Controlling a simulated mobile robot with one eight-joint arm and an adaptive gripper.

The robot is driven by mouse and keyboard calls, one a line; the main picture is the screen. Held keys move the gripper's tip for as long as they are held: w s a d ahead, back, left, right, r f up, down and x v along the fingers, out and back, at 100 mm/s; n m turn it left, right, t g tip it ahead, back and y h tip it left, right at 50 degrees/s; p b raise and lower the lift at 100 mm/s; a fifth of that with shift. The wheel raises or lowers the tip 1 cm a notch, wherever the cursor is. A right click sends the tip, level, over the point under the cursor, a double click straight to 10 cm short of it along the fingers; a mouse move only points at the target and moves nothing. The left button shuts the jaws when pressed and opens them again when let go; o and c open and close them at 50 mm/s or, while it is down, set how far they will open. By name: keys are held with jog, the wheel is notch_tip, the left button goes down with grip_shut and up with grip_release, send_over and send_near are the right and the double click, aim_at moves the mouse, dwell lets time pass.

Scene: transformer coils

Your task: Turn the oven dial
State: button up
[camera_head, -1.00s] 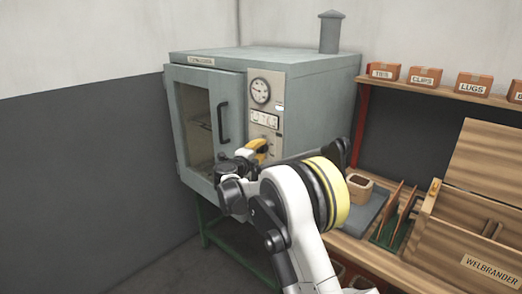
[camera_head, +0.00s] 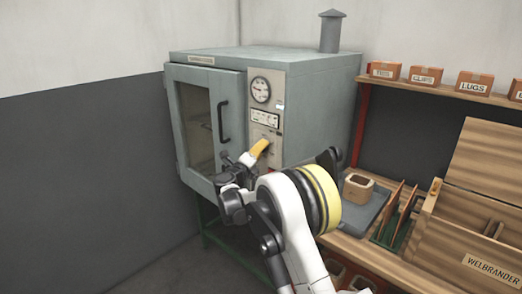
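The oven (camera_head: 300,95) is a grey-green cabinet at the centre left, with a glass door (camera_head: 196,128) and a vertical black handle on its front. Its control panel (camera_head: 281,88) holds a round gauge (camera_head: 261,90) at the top and a small display (camera_head: 264,119) below.
A wooden bench to the right bears a grey tray (camera_head: 362,212) with a wooden block (camera_head: 358,187), upright boards and a wooden box marked WELBRANDER (camera_head: 470,245). A shelf above holds small labelled boxes (camera_head: 425,75). The oven handle (camera_head: 224,120) stands out near my gripper.

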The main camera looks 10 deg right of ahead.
jog(key=shift+d, duration=0.1)
jog(key=o, duration=1.2)
jog(key=v, duration=1.2)
jog(key=shift+s, duration=0.1)
